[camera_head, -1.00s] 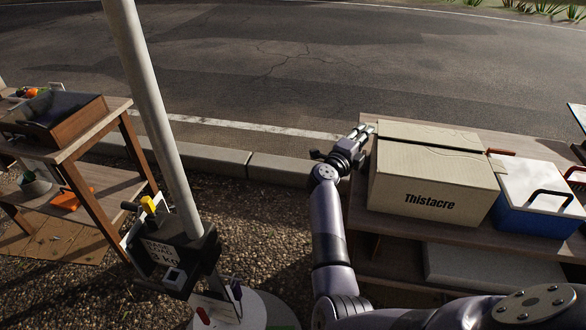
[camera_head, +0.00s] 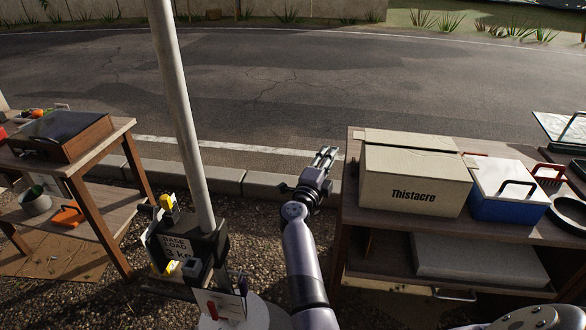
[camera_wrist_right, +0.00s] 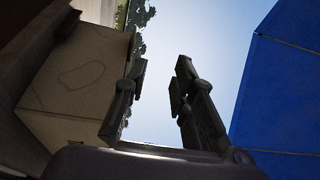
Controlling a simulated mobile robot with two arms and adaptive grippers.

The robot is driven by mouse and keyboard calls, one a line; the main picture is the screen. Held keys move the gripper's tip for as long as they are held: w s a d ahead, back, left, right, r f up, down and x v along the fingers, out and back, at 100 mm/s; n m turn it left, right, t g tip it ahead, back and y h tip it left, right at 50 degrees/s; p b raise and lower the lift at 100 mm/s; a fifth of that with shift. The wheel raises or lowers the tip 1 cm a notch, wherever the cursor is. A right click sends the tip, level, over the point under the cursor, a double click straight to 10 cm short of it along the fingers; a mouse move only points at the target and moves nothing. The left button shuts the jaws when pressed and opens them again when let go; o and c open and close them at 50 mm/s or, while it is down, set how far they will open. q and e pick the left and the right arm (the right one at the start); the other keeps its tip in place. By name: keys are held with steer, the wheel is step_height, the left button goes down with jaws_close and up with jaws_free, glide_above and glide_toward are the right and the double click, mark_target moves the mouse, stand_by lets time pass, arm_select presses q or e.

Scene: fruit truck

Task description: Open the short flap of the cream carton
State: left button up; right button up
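The cream carton (camera_head: 412,197), marked "Thistacre", stands on the wooden table left of the blue cooler. Its top (camera_head: 410,157) looks mostly covered, with a flap edge (camera_head: 405,140) showing along the back. I cannot tell how its short left side flap lies. My right gripper (camera_head: 326,153) is left of the carton, apart from it, fingers pointing away from me. In the right wrist view, the gripper (camera_wrist_right: 160,75) has its fingers apart with nothing between them. A side of the carton (camera_wrist_right: 80,80) shows there on the left. My left gripper is not in view.
A blue cooler with a white lid (camera_head: 507,190) stands close to the carton's right side. The table (camera_head: 352,218) has a lower shelf holding a pale box (camera_head: 475,262). A pole (camera_head: 180,110) stands left of my arm.

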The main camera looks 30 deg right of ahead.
steer(key=a+r+n+t+y, duration=0.1)
steer(key=a+n+t+y, duration=0.7)
steer(key=n, duration=0.5)
steer(key=shift+w+a+r+t+y, duration=0.15)
steer(key=shift+w+a+t+y, duration=0.25)
steer(key=shift+a, duration=0.55)
steer(key=shift+s, duration=0.1)
